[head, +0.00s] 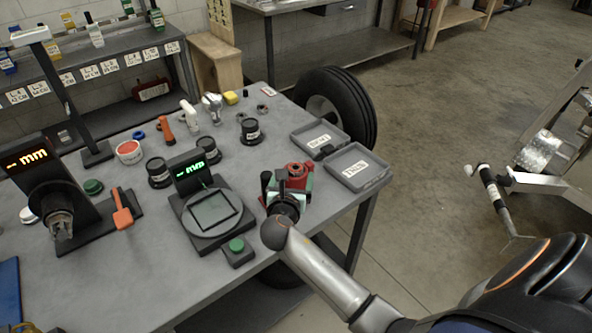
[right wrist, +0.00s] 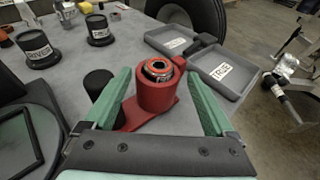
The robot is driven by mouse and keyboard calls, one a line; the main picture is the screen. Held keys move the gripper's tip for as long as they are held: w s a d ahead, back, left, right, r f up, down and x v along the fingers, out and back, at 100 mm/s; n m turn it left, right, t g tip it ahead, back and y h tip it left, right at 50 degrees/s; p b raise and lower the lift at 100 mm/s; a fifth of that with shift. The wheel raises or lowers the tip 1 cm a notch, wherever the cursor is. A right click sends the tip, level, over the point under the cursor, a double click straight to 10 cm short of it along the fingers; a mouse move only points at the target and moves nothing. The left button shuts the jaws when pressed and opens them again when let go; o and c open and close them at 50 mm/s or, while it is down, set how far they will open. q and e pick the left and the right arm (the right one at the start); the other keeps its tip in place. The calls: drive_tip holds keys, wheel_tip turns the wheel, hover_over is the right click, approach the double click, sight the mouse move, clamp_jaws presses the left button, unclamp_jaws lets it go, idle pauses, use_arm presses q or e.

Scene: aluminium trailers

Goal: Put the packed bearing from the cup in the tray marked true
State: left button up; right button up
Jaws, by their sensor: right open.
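A red cup (head: 297,172) stands near the right edge of the grey bench, and in the right wrist view the cup (right wrist: 153,97) holds the packed bearing (right wrist: 158,69), a round red-and-silver piece showing at its mouth. The tray marked TRUE (right wrist: 236,88) is beyond the cup to the right; it is the nearer of two grey trays in the head view (head: 376,185). My right gripper (head: 287,187) is open, its green fingers on either side of the cup in the wrist view (right wrist: 158,76). Contact cannot be told. My left gripper is not in view.
A second labelled grey tray (head: 334,144) adjoins the TRUE tray. A scale with a lit display (head: 211,213) and a green button box (head: 237,251) stand left of the cup. A black cylinder (right wrist: 98,84) stands close by the left finger.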

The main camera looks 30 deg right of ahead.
sight(296, 170)
drive_tip(key=x, duration=0.4)
drive_tip(key=shift+f, duration=0.1)
